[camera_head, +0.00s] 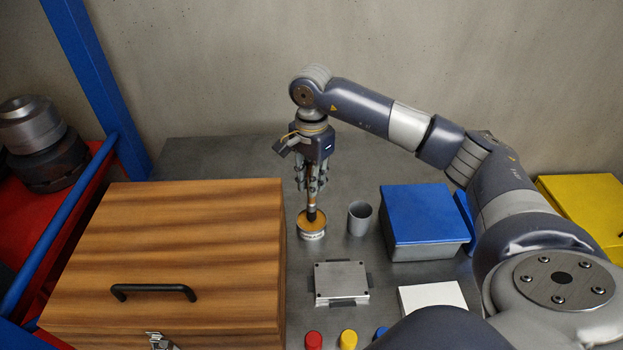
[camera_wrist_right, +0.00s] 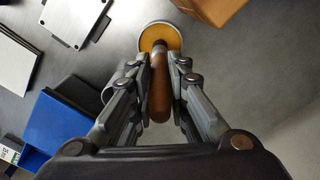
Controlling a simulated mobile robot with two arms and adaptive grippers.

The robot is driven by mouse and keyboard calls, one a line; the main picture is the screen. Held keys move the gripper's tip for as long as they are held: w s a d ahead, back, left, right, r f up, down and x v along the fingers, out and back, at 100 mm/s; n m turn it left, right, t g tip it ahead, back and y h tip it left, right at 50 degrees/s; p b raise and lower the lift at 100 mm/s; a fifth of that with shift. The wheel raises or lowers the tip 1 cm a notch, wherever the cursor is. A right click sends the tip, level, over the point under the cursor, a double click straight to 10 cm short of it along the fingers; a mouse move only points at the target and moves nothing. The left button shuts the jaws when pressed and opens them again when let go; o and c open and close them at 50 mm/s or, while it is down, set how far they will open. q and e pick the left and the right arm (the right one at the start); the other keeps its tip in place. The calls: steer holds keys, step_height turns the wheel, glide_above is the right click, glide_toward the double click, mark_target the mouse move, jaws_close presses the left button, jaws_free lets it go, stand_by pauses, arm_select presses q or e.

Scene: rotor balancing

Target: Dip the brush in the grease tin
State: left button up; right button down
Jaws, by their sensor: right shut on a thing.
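The grease tin (camera_head: 312,235) is a short round tin with an orange-yellow top surface, standing on the grey bench right of the wooden box. It also shows at the top of the right wrist view (camera_wrist_right: 172,37). My right gripper (camera_head: 312,188) points down above the tin and is shut on the brush (camera_head: 311,201). The brush is about upright, its dark lower end at the grease surface; I cannot tell how deep it goes. Its brown handle (camera_wrist_right: 160,90) lies between the fingers in the wrist view.
A grey cup (camera_head: 360,218) stands close right of the tin. A blue-lidded box (camera_head: 425,215) is farther right. A metal plate fixture (camera_head: 341,282) lies in front. The large wooden box (camera_head: 180,240) with a black handle (camera_head: 153,290) fills the left. Bench behind the tin is clear.

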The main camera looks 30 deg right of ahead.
arm_select(q)
steer(key=shift+s+d, duration=0.25)
steer(key=shift+d, duration=0.35)
steer(key=shift+a, duration=0.1)
steer(key=shift+a+f, duration=0.15)
steer(key=shift+a, duration=0.15)
arm_select(e)
steer(key=shift+f, duration=0.15)
arm_select(q)
steer(key=shift+f+b, duration=0.45)
steer(key=shift+b, duration=0.15)
arm_select(e)
steer(key=shift+s+f, duration=0.1)
steer(key=shift+f, duration=0.3)
stand_by(0.4)
arm_select(q)
steer(key=shift+r, duration=0.1)
arm_select(e)
steer(key=shift+r, duration=0.1)
